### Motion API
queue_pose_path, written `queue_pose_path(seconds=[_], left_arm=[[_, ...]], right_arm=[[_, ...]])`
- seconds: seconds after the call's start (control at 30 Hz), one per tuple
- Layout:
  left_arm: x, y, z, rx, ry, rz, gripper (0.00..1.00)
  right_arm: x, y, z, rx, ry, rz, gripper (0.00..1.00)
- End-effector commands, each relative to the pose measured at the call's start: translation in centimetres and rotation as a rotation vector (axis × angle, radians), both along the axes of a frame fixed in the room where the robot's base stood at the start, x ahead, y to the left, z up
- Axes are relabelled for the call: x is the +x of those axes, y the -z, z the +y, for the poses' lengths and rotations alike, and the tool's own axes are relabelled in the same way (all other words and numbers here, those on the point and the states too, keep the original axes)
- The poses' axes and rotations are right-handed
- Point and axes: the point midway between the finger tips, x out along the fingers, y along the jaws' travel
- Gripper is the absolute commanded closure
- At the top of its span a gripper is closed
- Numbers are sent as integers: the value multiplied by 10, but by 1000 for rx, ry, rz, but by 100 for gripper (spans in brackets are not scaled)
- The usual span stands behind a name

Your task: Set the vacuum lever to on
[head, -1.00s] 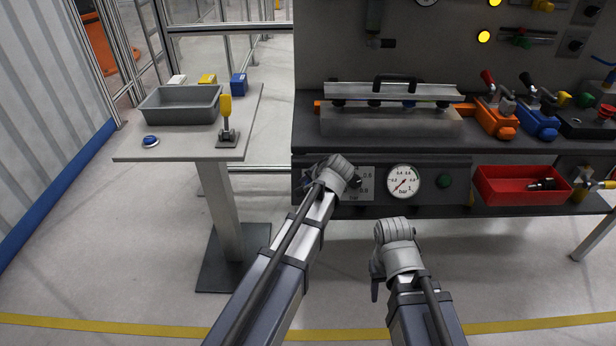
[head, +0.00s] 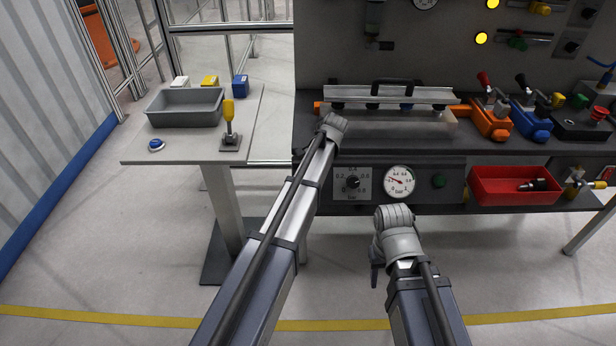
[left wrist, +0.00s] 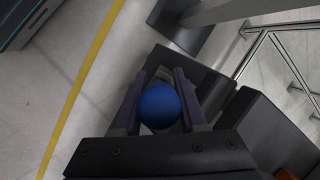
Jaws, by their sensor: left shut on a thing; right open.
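My left gripper (left wrist: 160,82) is shut on a round blue knob (left wrist: 158,106) in the left wrist view; its two dark fingers stand on either side of it. The knob looks like the ball end of the vacuum lever, but its stem is hidden. In the head view my left arm reaches to the left front corner of the bench, and its wrist hides the knob and most of the fingers. My right gripper (head: 376,277) hangs open in front of the bench, low and away from it; its fingers are mostly hidden.
The bench front carries a dial (head: 352,183), a round gauge (head: 398,182) and a red bin (head: 515,186). On the bench stand a metal bar with a handle (head: 392,93), an orange clamp (head: 490,121) and a blue clamp (head: 531,122). A side table (head: 185,150) holds a grey tray (head: 186,106).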

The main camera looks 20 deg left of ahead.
Motion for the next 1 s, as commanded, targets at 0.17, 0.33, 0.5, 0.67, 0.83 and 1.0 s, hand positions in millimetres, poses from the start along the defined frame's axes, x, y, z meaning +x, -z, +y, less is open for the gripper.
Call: queue_pose_path(seconds=[0.17,0.33,0.5,0.67,0.83,1.0], left_arm=[[1,0,0,-5,-1,9,100],[1,0,0,-5,-2,9,100],[1,0,0,-4,-2,8,48],[1,0,0,-3,-2,7,30],[1,0,0,-3,-1,7,30],[1,-2,0,-3,-1,7,30]], right_arm=[[0,0,0,0,0,0,50],[0,0,0,0,0,0,50],[0,-1,0,0,0,0,50],[0,-1,0,0,0,0,50],[0,0,0,0,0,0,50],[0,-3,0,0,0,0,50]])
